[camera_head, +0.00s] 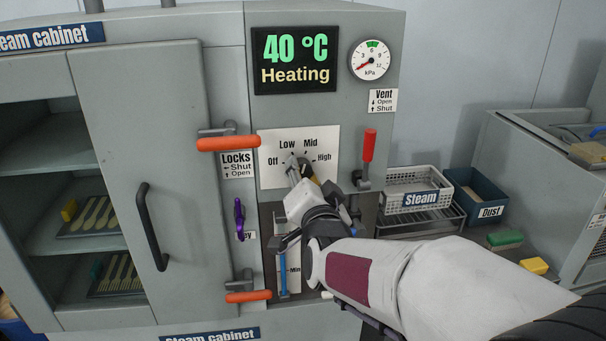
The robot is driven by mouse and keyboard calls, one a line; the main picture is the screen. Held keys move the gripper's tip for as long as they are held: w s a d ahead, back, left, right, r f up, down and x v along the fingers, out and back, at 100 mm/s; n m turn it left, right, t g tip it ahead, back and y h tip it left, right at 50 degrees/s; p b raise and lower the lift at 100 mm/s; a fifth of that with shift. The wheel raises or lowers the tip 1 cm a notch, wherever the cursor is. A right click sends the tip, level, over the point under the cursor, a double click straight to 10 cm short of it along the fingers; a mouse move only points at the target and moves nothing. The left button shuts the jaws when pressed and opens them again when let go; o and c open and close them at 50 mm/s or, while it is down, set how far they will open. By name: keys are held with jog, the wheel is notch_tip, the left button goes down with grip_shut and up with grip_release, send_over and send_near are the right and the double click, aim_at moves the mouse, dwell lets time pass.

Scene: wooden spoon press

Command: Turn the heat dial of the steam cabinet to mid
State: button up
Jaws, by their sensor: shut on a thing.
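The steam cabinet (225,60) is grey and fills the left and middle of the view. Its white dial plate (267,177) reads Off, Low, Mid and High around the heat dial. The heat dial (294,160) is mostly hidden by my gripper; its visible part seems to lean toward Low, but its exact setting is hard to tell. My gripper (300,172) is at the dial, shut on it, with my arm reaching in from the lower right. The display (295,60) above reads 40 °C Heating. The gauge (371,59) needle points near the low end.
A red vent lever (369,146) stands upright right of the dial. A purple key (239,218) hangs below left. A Steam basket (412,188) and Dust bin (478,193) stand at right.

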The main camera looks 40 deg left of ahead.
jog(key=shift+m, duration=0.6)
jog(key=shift+r, duration=0.1)
jog(key=o, duration=1.1)
jog(key=shift+d, duration=0.1)
jog(key=v, duration=1.2)
jog(key=shift+m, duration=0.3)
